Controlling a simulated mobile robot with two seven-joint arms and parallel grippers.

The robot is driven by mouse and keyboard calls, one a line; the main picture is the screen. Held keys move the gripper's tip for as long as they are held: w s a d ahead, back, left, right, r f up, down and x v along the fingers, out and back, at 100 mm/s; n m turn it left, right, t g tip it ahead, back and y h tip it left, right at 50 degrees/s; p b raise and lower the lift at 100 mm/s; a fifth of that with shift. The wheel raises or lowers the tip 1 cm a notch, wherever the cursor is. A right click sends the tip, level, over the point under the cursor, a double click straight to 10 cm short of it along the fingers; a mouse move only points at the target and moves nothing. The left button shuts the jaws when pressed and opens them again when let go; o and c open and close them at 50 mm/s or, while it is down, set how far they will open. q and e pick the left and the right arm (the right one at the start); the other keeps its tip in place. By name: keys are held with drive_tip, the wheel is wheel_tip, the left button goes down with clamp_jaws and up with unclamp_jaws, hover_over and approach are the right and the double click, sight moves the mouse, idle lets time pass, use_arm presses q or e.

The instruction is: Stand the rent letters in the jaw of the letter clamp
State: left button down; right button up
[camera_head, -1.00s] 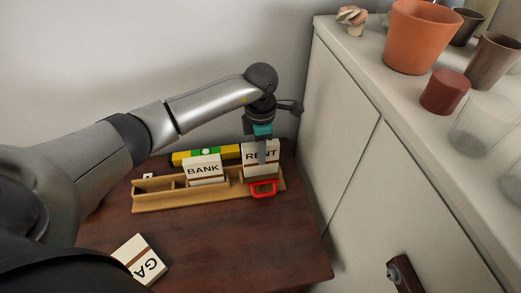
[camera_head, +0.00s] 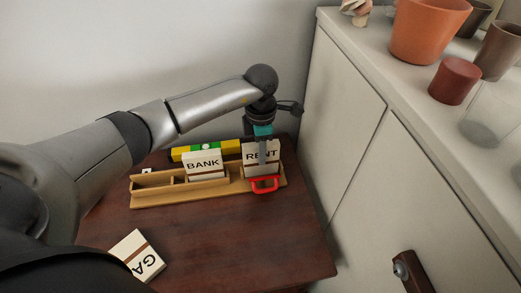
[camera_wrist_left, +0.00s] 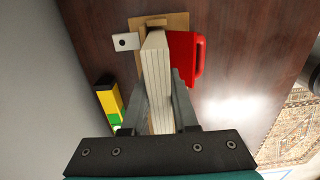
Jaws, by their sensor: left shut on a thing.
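The rent letters (camera_head: 249,167) are an upright cream stack marked RENT, at the right end of a wooden rack. My left gripper (camera_head: 262,158) comes down from above and is shut on them. The wrist view shows the stack edge-on (camera_wrist_left: 157,60) between the two fingers (camera_wrist_left: 160,100). The letter clamp shows as a red part (camera_head: 265,187) in front of the letters' lower edge. In the wrist view the red part (camera_wrist_left: 184,55) is right beside the stack. The clamp's jaw is hidden, so I cannot tell how deep the letters sit. My right gripper is out of view.
The wooden rack (camera_head: 150,201) also holds an upright BANK stack (camera_head: 203,165) left of the rent letters. A yellow and green spirit level (camera_head: 190,153) lies behind. Another letter stack (camera_head: 138,255) lies at front left. A white cabinet (camera_head: 350,120) stands close on the right.

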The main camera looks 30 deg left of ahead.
use_arm(q)
drive_tip(key=shift+f, duration=0.3)
drive_tip(key=c, duration=0.6)
unclamp_jaws()
drive_tip(key=shift+f, duration=0.1)
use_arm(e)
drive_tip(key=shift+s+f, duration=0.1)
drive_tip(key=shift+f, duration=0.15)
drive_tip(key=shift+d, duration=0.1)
use_arm(q)
wheel_tip(320, 180, up, 4)
drive_tip(key=p, duration=0.3)
drive_tip(key=shift+w+d+r, duration=0.1)
drive_tip(key=shift+r, duration=0.1)
wheel_tip(320, 180, up, 5)
drive_tip(key=p, duration=0.4)
drive_tip(key=shift+f, duration=0.15)
wheel_tip(320, 180, up, 5)
drive_tip(key=p, duration=0.3)
drive_tip(key=shift+f+p, duration=0.15)
drive_tip(key=shift+p, duration=0.15)
drive_tip(key=shift+r+p, duration=0.65)
drive_tip(key=shift+r, duration=0.3)
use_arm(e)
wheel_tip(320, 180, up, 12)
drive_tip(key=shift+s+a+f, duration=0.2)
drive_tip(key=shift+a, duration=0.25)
